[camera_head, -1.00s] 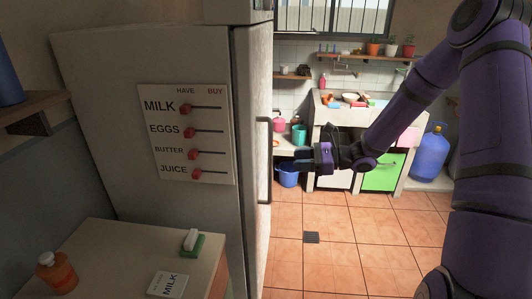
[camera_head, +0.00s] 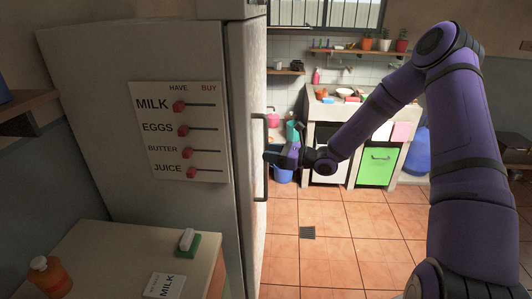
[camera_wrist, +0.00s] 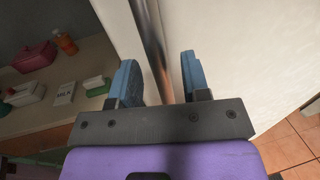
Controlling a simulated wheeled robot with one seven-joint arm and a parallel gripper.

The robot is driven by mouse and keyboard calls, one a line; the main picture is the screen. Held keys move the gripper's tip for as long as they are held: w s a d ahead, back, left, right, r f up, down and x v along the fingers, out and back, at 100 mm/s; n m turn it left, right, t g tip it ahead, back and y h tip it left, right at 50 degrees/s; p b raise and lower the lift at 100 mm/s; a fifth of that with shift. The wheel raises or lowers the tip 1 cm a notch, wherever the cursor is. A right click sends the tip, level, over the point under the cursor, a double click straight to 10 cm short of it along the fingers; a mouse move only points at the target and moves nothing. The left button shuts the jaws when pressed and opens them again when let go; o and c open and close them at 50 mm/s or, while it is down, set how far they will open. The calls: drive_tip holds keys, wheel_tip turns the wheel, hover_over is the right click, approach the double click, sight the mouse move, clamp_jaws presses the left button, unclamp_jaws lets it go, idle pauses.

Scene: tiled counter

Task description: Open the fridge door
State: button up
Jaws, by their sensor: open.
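The fridge (camera_head: 140,130) stands at the left in the head view, its door (camera_head: 246,190) seen edge-on and closed. A long vertical metal handle (camera_head: 266,180) runs along the door. My gripper (camera_head: 270,157) is at about the handle's mid-height in the head view. In the wrist view, the handle (camera_wrist: 153,45) runs down between the two blue fingers of my gripper (camera_wrist: 158,80), which are apart. The fridge door (camera_wrist: 235,50) fills the area behind the right finger. I cannot tell whether either finger touches the handle.
A low counter (camera_head: 100,255) in front of the fridge side holds an orange bottle (camera_head: 50,276), a green sponge (camera_head: 188,242) and a milk card (camera_head: 163,286). A sink unit (camera_head: 350,140) stands at the back. The tiled floor (camera_head: 330,255) right of the door is clear.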

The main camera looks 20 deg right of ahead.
drive_tip(key=shift+x, duration=0.95)
clamp_jaws()
